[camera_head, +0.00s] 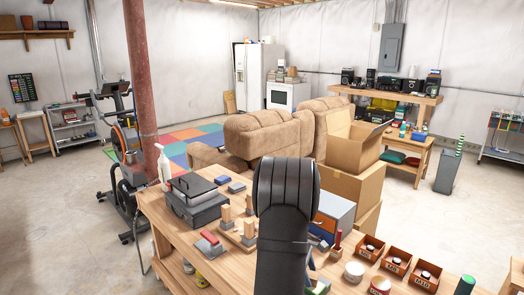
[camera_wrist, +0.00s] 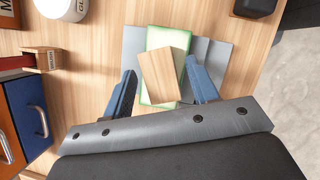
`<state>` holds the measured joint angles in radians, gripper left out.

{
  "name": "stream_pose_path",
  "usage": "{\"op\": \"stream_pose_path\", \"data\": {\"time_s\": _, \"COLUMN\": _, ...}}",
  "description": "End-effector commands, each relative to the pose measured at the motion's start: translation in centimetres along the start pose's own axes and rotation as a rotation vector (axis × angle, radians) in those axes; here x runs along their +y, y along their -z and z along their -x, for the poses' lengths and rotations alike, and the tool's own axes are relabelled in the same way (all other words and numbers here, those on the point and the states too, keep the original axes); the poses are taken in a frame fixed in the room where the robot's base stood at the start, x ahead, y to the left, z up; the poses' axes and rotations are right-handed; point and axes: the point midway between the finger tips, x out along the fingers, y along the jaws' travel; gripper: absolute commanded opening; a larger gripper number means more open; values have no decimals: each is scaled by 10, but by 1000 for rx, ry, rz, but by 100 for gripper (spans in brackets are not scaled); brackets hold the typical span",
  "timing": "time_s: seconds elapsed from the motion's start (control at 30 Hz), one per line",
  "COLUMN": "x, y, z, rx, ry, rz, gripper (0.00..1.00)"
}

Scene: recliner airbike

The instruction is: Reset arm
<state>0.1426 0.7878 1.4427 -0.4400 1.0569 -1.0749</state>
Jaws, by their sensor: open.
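My gripper (camera_wrist: 163,80) is open in the wrist view, its two blue fingers spread apart above the workbench (camera_wrist: 95,105). Below and between the fingers is a small wooden block (camera_wrist: 163,76). It rests on a pale, green-edged rectangular piece (camera_wrist: 158,38), which lies over flat grey sheets (camera_wrist: 214,55). I see no finger clearly touching the block; the exact gap is hard to judge. In the head view my black arm reaches down over the workbench (camera_head: 160,215) and hides most of the gripper.
A blue-and-orange drawer box (camera_head: 332,215), small orange bins (camera_head: 396,262) and tins (camera_head: 354,271) crowd the bench right of my arm. A black case (camera_head: 196,200) and wooden-handled blocks (camera_head: 226,218) stand left. Cardboard boxes (camera_head: 355,185) are stacked behind.

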Motion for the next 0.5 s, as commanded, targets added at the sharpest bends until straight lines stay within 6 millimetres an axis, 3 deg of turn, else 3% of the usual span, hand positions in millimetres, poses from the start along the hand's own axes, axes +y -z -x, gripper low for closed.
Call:
{"op": "stream_pose_path", "data": {"time_s": 0.07, "x": -1, "y": 2, "z": -15, "rx": 0, "ry": 3, "rz": 0, "gripper": 54}}
{"op": "stream_pose_path", "data": {"time_s": 0.1, "x": 1, "y": -2, "z": -3, "rx": 1, "ry": -5, "rz": -2, "gripper": 54}}
{"op": "stream_pose_path", "data": {"time_s": 0.2, "x": 0, "y": -8, "z": 10, "rx": 1, "ry": -3, "rz": -2, "gripper": 54}}
{"op": "stream_pose_path", "data": {"time_s": 0.5, "x": 0, "y": -13, "z": 23, "rx": 1, "ry": 0, "rz": -1, "gripper": 54}}
